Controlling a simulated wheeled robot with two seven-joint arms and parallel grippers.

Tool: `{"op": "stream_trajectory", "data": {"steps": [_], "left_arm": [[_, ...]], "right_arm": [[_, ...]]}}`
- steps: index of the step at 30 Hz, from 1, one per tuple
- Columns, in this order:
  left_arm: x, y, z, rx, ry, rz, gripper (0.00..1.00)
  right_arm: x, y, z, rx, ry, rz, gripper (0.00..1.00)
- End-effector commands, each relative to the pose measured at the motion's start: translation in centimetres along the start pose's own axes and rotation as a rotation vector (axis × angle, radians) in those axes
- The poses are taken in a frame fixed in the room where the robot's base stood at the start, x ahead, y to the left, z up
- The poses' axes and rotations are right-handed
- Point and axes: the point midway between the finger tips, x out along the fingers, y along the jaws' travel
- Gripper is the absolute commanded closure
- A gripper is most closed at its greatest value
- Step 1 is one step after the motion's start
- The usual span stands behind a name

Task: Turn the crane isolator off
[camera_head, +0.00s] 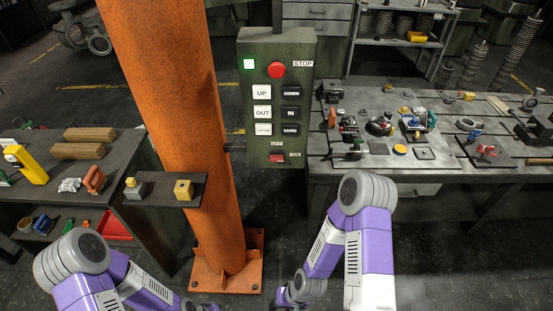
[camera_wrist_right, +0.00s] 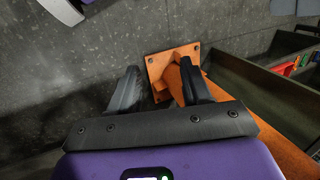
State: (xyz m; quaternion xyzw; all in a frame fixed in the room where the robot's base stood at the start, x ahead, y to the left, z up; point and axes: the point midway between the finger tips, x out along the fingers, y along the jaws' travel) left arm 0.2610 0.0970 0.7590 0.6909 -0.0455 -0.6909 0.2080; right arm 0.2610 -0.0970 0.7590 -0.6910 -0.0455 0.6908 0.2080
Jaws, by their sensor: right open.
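The crane isolator (camera_head: 277,158) is a small red switch low on the grey-green pendant box (camera_head: 252,100). "OFF" is printed above it and "ON" to its right; the red handle lies roughly level, toward the ON side. A green lamp (camera_head: 249,64) glows at the box's top left. My right gripper (camera_wrist_right: 160,82) is open and empty in the wrist view, over the floor near the orange column's base. In the head view the right forearm hangs below the box, well apart from the isolator.
A red stop button (camera_head: 277,69) and several push buttons sit above the isolator. The orange column (camera_head: 170,80) stands left of the box, with a small shelf (camera_head: 160,203) in front. A workbench (camera_head: 330,171) with castings is at right. Another bench (camera_head: 100,212) is at left.

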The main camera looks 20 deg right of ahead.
Motion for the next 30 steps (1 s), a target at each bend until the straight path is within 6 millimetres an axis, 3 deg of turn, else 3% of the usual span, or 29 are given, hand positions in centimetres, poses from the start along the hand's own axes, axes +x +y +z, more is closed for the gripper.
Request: {"op": "stream_trajectory", "data": {"steps": [2,4,5,8,9,11,12,15,18,21,24,30], "left_arm": [[0.3,-0.1,0.0,0.000,0.000,0.000,1.00],[1.0,-0.4,-0.1,0.000,0.000,0.000,1.00],[1.4,-0.5,-0.1,0.000,0.000,0.000,1.00],[3.3,-1.2,-0.1,0.000,0.000,0.000,1.00],[4.1,-1.5,-0.2,0.000,0.000,0.000,1.00],[5.3,-2.0,-0.2,0.000,0.000,0.000,1.00],[6.0,-2.2,-0.2,0.000,0.000,0.000,1.00],[7.5,-2.8,-0.3,0.000,0.000,0.000,1.00],[8.4,-3.1,-0.4,0.000,0.000,0.000,1.00],[8.8,-3.3,-0.4,0.000,0.000,0.000,1.00],[8.9,-3.3,-0.4,0.000,0.000,0.000,1.00],[8.9,-3.3,-0.4,0.000,0.000,0.000,1.00]], "right_arm": [[0.1,-0.1,-1.0,-0.011,0.033,0.005,0.38],[0.0,-0.2,-3.7,-0.042,0.128,0.018,0.28],[-0.1,-0.5,-5.5,-0.062,0.190,0.026,0.23],[-2.3,-1.9,-13.3,-0.151,0.481,0.067,0.23],[-4.1,-2.9,-16.6,-0.186,0.621,0.089,0.23],[-7.5,-4.6,-20.9,-0.233,0.827,0.124,0.23],[-10.2,-5.8,-23.1,-0.257,0.959,0.149,0.23],[-16.9,-8.3,-26.6,-0.281,1.246,0.211,0.23],[-22.4,-9.9,-27.7,-0.273,1.449,0.264,0.23],[-25.8,-10.7,-27.8,-0.255,1.563,0.303,0.23],[-27.1,-10.9,-28.1,-0.245,1.606,0.318,0.23],[-27.4,-10.7,-30.8,-0.242,1.607,0.322,0.23]]}}
